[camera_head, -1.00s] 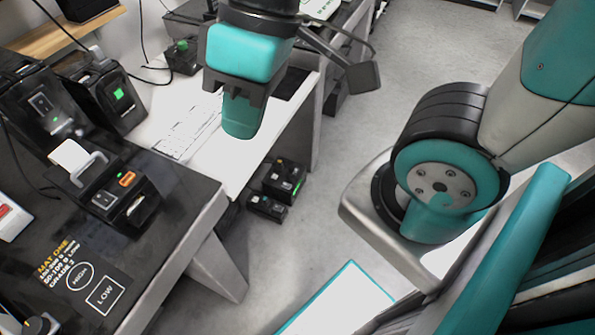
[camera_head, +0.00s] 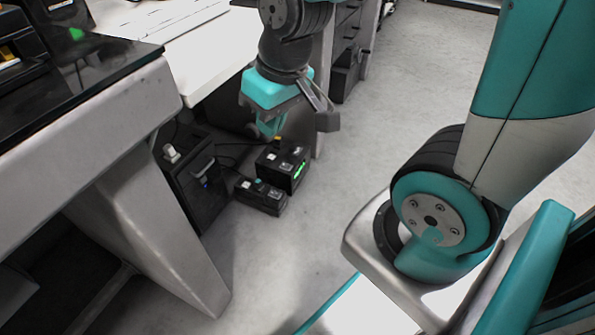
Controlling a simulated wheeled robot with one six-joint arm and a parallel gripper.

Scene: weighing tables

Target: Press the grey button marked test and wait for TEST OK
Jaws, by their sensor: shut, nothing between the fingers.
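My gripper (camera_head: 268,124) is shut and empty, pointing down just behind and above a black box (camera_head: 284,170) on the floor. This box has a green lit display (camera_head: 299,170) on its side, small pale grey buttons on top and an orange part at its back edge. A lower black box (camera_head: 260,198) stands in front of it, with small grey buttons and one teal button on top. The word test is too small to read on any button, so I cannot tell which one it marks. The display text is also unreadable. I cannot see whether the fingertips touch anything.
A black unit (camera_head: 192,185) with a white plug stands left of the boxes, with cables behind. A grey table with a black top (camera_head: 75,80) fills the left. A white desk (camera_head: 205,50) stands behind. The floor (camera_head: 335,170) right of the boxes is clear.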

